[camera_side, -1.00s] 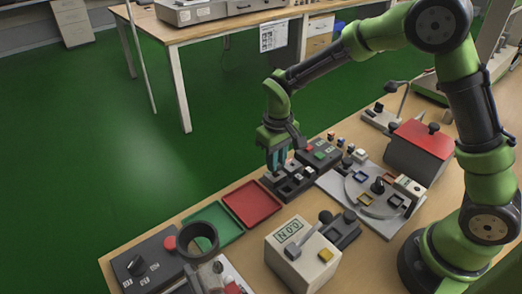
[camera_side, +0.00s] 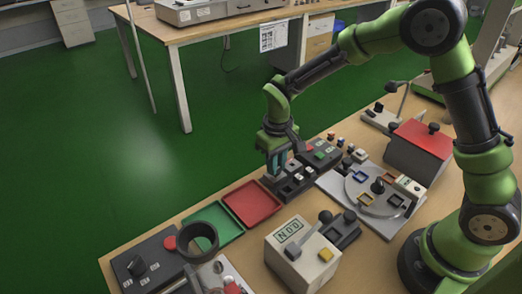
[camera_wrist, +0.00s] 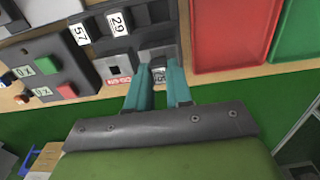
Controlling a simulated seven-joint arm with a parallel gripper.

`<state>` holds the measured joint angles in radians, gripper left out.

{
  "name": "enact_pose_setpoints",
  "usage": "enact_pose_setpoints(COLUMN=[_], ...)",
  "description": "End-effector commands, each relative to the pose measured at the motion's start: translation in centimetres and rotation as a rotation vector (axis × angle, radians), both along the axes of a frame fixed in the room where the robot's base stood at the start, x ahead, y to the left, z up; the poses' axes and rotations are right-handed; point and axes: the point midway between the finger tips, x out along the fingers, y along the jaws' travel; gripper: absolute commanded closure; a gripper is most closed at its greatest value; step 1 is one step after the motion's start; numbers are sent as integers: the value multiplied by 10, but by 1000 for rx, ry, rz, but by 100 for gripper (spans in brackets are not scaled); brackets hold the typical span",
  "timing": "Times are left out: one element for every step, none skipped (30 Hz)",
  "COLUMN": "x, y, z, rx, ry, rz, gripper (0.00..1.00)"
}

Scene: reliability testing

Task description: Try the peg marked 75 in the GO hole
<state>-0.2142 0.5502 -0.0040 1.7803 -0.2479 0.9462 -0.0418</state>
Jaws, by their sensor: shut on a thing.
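My gripper (camera_wrist: 158,85) is shut on a small peg (camera_wrist: 159,73), with its teal fingers on either side. The peg's white label is partly hidden by a finger; a 5 can be read. In the side view my gripper (camera_side: 276,163) is low over the left end of the black gauge block (camera_side: 298,190). In the wrist view the fingers are at one gauge position of this block, beside a square hole on a grey plate (camera_wrist: 119,65) with red lettering, apparently NO GO. I cannot tell how deep the peg sits. Pegs marked 57 (camera_wrist: 80,34) and 29 (camera_wrist: 118,23) stand in the block.
A red tray (camera_side: 252,203) and a green tray (camera_side: 214,222) lie to the left. A box with buttons (camera_side: 321,153) stands behind the block. A round turntable (camera_side: 360,197) is to the right, and a grey display unit (camera_side: 300,258) stands in front.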

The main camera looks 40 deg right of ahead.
Motion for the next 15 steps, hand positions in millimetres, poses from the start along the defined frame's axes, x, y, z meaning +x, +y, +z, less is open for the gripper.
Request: enact_pose_setpoints(x=[0,0,0,0,0,0,0,0,0,0,0,0,0,0,0], y=[0,0,0,0,0,0,0,0,0,0,0,0,0,0,0], z=[-1,-1,-2,-2,-2,-3,-3,-4,-4,-5,-5,-5,-6,-6,-7], rx=[0,0,0,0,0,0,0,0,0,0,0,0,0,0,0], ry=[1,0,0,0,0,0,1,1,1,1,1,1,1,1,1], rz=[0,0,0,0,0,0,0,0,0,-1,-1,-1,-1,-1,-1], gripper=[100,100,100,100,100,100,100,100,100,100,100,100,100,100,100])
